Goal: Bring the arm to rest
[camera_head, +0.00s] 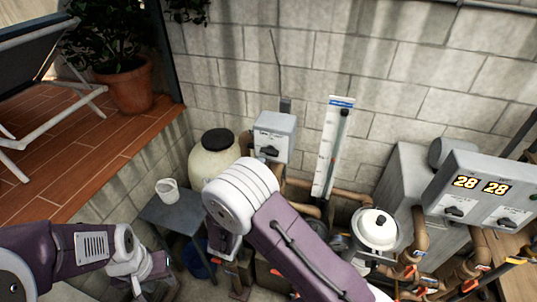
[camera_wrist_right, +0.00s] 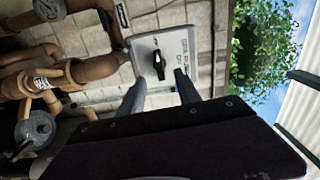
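My right arm (camera_head: 290,245) reaches in from the bottom of the head view, its white joint raised in front of the pool equipment. Its gripper is mostly hidden behind the arm there. In the right wrist view my right gripper (camera_wrist_right: 160,79) has two dark fingers apart with nothing held between them. Beyond them is a grey control box (camera_wrist_right: 176,44) with a black knob; the box also shows on the wall in the head view (camera_head: 283,127). My left gripper (camera_head: 152,272) is low at the left in the head view; its finger opening is unclear.
A small grey table (camera_head: 178,212) with a white cup (camera_head: 168,190) stands left of my right arm. A cream tank (camera_head: 213,158), brown pipes (camera_wrist_right: 85,70), a white-lidded pump (camera_head: 376,229) and a display panel reading 28 28 (camera_head: 484,185) crowd the wall. A tiled deck (camera_head: 60,165) is upper left.

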